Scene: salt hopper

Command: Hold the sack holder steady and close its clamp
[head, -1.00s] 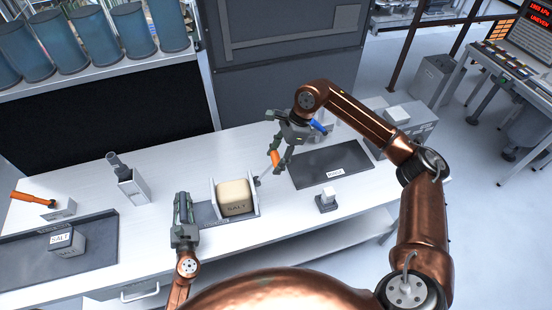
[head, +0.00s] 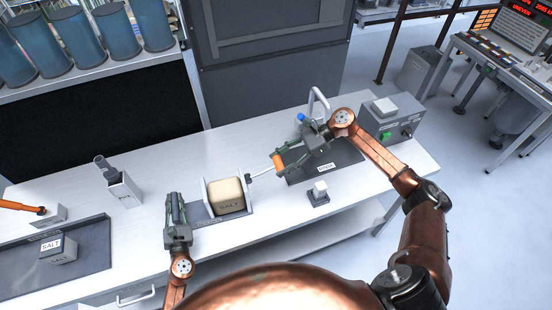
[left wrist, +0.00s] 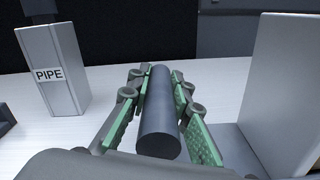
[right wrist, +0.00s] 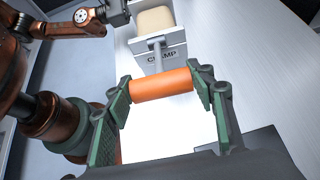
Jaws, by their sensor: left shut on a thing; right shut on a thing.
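The sack holder stands at the middle of the bench, with a pale wall (head: 209,194) beside a beige salt sack (head: 226,196). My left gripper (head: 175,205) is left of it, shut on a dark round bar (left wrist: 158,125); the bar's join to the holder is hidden. My right gripper (head: 292,156) is right of the holder, shut on the orange handle (right wrist: 162,84) of the clamp lever. The lever's grey rod (head: 260,175) runs from the handle to the holder's right side. In the right wrist view, it meets the end plate (right wrist: 148,63) marked CLAMP.
A pipe stand (head: 122,188) and a dark tray (head: 92,262) with a salt block (head: 57,248) are at left. A dark mat (head: 345,160) lies under my right gripper. A small block on a base (head: 319,194) stands near the front edge. A grey control box (head: 392,124) is at right.

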